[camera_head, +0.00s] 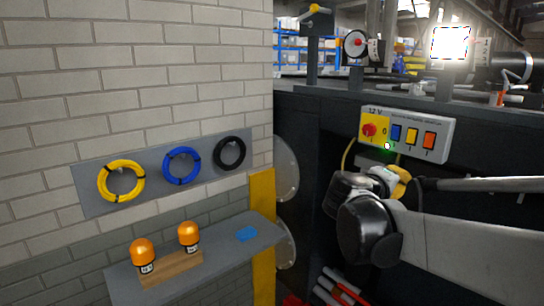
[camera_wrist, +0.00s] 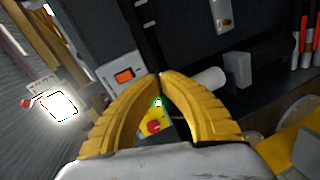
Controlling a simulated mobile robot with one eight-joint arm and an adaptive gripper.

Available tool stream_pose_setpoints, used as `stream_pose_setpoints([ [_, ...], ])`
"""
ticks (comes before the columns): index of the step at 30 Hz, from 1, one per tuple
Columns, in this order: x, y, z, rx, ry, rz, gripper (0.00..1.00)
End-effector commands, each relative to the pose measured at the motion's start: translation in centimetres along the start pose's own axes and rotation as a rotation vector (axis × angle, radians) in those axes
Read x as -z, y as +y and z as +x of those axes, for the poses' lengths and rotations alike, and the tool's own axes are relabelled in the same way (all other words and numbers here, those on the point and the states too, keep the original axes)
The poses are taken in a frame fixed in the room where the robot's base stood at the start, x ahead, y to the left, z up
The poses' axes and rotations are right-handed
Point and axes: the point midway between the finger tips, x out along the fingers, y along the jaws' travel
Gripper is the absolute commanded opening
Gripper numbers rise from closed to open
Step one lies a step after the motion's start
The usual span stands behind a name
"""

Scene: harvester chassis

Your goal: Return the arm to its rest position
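My arm reaches in from the right edge in the head view, with a white link and dark joints. My gripper (camera_head: 402,178) is in front of the dark chassis, just below the 12 V switch panel (camera_head: 437,148). In the wrist view the two yellow fingers of my gripper (camera_wrist: 160,75) curve together and their tips meet. Nothing shows held between them. The panel's yellow plate with the red knob (camera_wrist: 153,126) shows through the gap behind the fingers. In the head view the red knob (camera_head: 369,130) is clear of my gripper. Part of the gripper is hidden behind my wrist.
A grey shelf (camera_head: 213,260) at lower left bears two orange beacons (camera_head: 142,252) (camera_head: 188,234) and a blue item (camera_head: 247,234). Yellow, blue and black cable coils (camera_head: 121,199) hang on the brick wall. A bright lamp (camera_head: 451,43) stands above the chassis.

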Motion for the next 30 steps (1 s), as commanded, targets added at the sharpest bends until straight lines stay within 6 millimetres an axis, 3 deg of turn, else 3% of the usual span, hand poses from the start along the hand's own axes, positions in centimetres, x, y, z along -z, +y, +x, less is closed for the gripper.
stream_pose_setpoints([
  [1, -3.2, -4.7, -0.6, 0.089, -0.009, 0.055, 0.0],
  [6, -10.5, -16.4, -5.0, 0.412, -0.025, 0.267, 0.0],
  [12, -16.1, -29.6, -11.9, 0.754, -0.033, 0.517, 0.0],
  [15, -17.5, -34.3, -14.9, 0.885, -0.033, 0.62, 0.0],
  [18, -18.1, -37.2, -17.0, 0.975, -0.032, 0.694, 0.0],
  [21, -18.3, -38.5, -18.2, 1.023, -0.031, 0.734, 0.0],
  [30, -18.2, -38.4, -18.6, 1.036, -0.03, 0.745, 0.0],
])
